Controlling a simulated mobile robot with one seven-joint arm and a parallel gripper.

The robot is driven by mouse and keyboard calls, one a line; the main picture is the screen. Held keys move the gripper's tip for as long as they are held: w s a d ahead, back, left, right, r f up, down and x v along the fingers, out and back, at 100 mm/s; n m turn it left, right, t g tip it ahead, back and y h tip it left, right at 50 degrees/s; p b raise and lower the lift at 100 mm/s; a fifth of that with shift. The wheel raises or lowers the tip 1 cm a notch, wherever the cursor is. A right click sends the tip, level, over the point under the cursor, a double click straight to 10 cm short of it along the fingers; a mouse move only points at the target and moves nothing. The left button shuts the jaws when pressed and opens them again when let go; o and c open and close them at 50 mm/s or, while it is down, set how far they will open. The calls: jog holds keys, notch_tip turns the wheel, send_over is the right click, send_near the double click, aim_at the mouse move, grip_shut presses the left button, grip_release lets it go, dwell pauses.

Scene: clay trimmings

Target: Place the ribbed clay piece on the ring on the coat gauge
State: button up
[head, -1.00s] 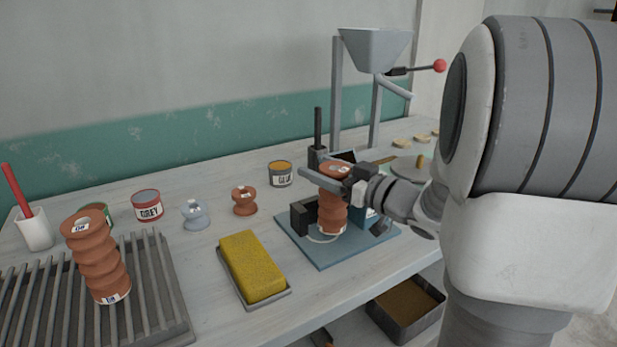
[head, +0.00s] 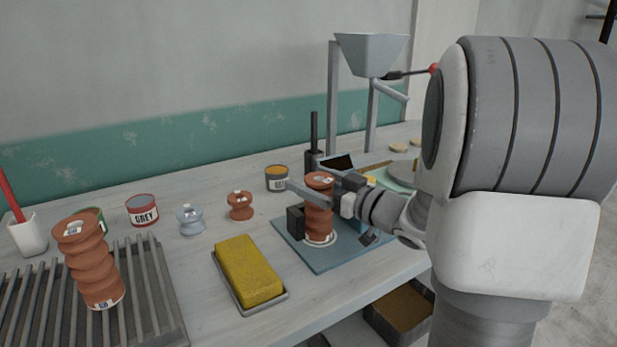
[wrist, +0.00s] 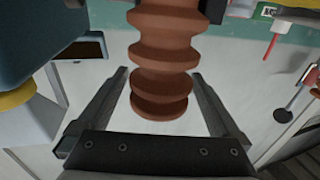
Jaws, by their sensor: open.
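The ribbed terracotta clay piece (head: 318,212) stands upright on the blue-based coat gauge (head: 328,262). Its foot sits on the pale ring (head: 321,241), most of which it hides; exact centring is hard to tell. My gripper (head: 322,193) is open around the piece's upper part. In the wrist view the piece (wrist: 165,60) shows between the two spread fingers of my gripper (wrist: 158,100), with gaps on both sides. A similar taller ribbed piece (head: 90,265) stands on the slatted rack at the left.
A yellow sponge (head: 249,270) in a tray, small spools (head: 240,206) and cans (head: 142,210) stand left. A hopper (head: 370,55) rises behind.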

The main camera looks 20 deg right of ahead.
jog(key=p+v, duration=0.1)
jog(key=v, duration=0.9)
jog(key=shift+s+d+p, duration=0.2)
jog(key=shift+s+p, duration=0.15)
jog(key=shift+p, duration=0.05)
